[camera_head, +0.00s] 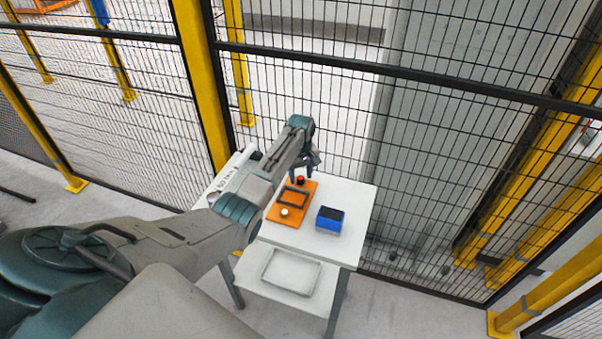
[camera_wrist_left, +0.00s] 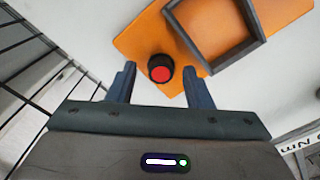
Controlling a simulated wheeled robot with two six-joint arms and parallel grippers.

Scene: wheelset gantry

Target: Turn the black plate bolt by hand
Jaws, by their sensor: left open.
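The orange plate (camera_head: 273,213) lies on the white table and carries a raised dark rectangular frame (camera_head: 294,196). At its far end stands a short black round bolt with a red top (camera_head: 300,180), also seen in the left wrist view (camera_wrist_left: 160,68). A pale yellowish knob (camera_head: 284,212) is at the near end. My left gripper (camera_head: 309,167) is open above the far end of the plate. In the left wrist view its two fingers appear on either side of the bolt, with gaps between; the height above it is hard to judge. My right gripper is not in view.
A blue box with a dark top (camera_head: 329,220) stands right of the plate on the white table (camera_head: 354,200). A lower shelf holds a pale tray (camera_head: 291,270). Black mesh fencing with yellow posts (camera_head: 200,85) stands close behind the table.

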